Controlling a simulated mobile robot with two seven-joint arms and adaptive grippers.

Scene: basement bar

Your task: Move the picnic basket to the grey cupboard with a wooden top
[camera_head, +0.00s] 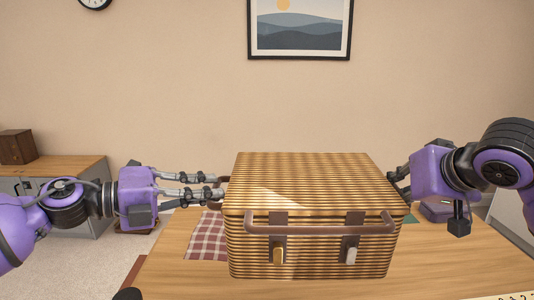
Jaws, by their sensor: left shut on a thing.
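The picnic basket (310,240), striped tan and brown wicker with a closed lid, front handle and two latches, is upright at the centre. I cannot tell whether its base touches the wooden table. My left gripper (217,186) is at the basket's left side, shut on its brown side handle. My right gripper (399,185) is against the basket's right side; its fingertips are partly hidden, so its grip is unclear. The grey cupboard with a wooden top (75,167) stands at the far left, partly behind my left arm.
A wooden table (460,265) spreads under and around the basket. A red checked cloth (207,238) lies on it at the left. A dark wooden box (17,147) stands on the cupboard's left end; the top beside it looks clear. A purple object (437,211) is at the right.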

